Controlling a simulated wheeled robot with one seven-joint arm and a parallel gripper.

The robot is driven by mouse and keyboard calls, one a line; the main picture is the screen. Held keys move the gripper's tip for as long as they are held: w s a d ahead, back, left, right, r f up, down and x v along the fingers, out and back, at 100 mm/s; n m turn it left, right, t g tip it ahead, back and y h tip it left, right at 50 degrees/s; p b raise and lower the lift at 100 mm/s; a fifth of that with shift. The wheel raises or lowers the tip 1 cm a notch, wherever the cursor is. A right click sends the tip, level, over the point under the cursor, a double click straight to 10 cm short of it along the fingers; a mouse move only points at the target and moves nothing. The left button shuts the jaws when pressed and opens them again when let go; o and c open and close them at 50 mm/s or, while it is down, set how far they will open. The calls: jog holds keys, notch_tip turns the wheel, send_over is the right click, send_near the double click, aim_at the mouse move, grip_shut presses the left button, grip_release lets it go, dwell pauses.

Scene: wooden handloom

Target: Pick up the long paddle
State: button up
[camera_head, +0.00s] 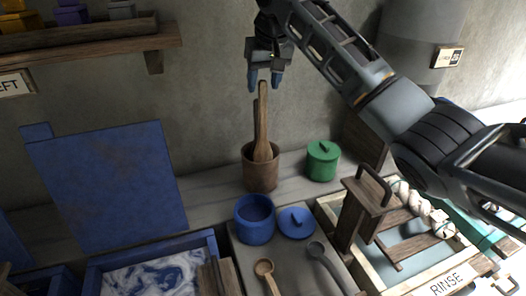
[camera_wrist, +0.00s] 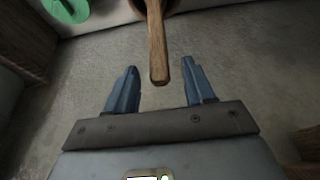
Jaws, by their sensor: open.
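Wooden paddles stand upright in a brown wooden pot (camera_head: 260,174) on the ledge by the wall. A long paddle (camera_head: 262,122) rises from the pot, and a second handle shows close beside it. My gripper (camera_head: 264,86) is open just above the top of the handles, pointing down. In the wrist view one wooden handle (camera_wrist: 157,50) reaches between the two blue fingers of my gripper (camera_wrist: 158,85), with a gap on each side. The pot is mostly cut off at the top of that view. I cannot tell which handle lies between the fingers.
A green lidded pot (camera_head: 322,161) stands right of the paddle pot. A blue pot (camera_head: 255,220) and its lid (camera_head: 296,222) are in front. A blue board (camera_head: 106,180) leans at left. A shelf (camera_head: 90,42) juts out at upper left. A wooden-handled block (camera_head: 362,205) stands by the rinse tray.

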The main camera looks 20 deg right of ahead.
aim_at(262, 93)
jog(key=shift+p+x, duration=0.4)
jog(key=shift+x, duration=1.9)
grip_shut()
